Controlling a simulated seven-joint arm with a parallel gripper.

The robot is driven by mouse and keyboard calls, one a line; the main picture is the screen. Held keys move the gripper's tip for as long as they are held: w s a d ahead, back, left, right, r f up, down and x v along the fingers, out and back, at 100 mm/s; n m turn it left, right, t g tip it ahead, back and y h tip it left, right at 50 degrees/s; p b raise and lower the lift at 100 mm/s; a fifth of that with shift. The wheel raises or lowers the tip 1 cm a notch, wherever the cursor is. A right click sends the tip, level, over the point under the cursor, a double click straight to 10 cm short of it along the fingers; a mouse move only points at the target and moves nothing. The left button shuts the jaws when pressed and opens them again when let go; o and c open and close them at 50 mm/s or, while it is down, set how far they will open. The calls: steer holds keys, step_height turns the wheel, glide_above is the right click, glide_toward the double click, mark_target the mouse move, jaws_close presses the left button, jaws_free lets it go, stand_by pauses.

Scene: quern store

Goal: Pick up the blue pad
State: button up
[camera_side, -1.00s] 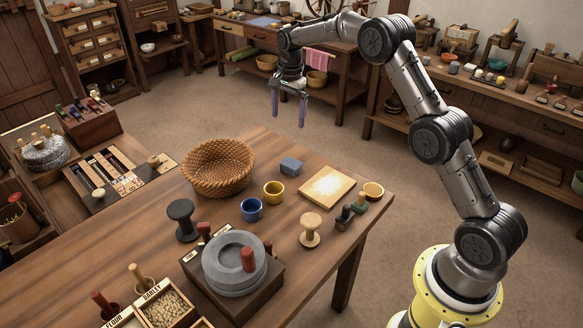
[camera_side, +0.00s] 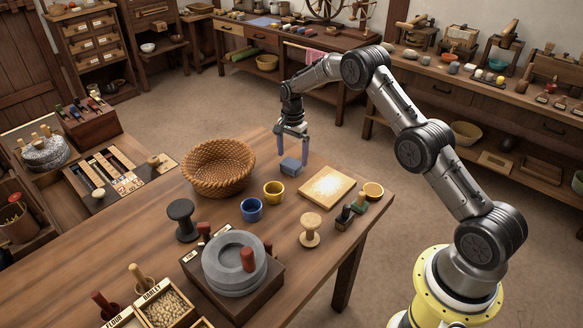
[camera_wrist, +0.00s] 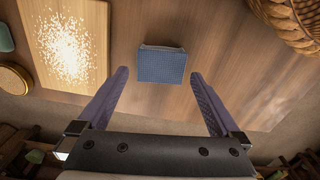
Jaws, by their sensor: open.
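The blue pad (camera_side: 290,166) is a small blue-grey block lying on the wooden table near its far edge. In the wrist view the pad (camera_wrist: 162,64) lies ahead of the fingertips, between their lines and with a gap on each side. My gripper (camera_side: 292,158) is open and empty, pointing down at the pad, with one finger seen on each side of it in the side view. The wrist view shows both fingers of my gripper (camera_wrist: 157,72) spread apart. I cannot tell exactly how high the fingertips are above the table.
A woven basket (camera_side: 218,168) stands left of the pad. A board with pale flour (camera_side: 327,187) lies to its right. Bare table (camera_side: 140,235) lies at the left.

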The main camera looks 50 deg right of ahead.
mark_target(291, 163)
step_height(291, 163, down, 4)
steer(key=shift+a+f, duration=0.1)
steer(key=shift+a, duration=0.05)
steer(key=c, duration=1.1)
steer(key=shift+r, duration=0.25)
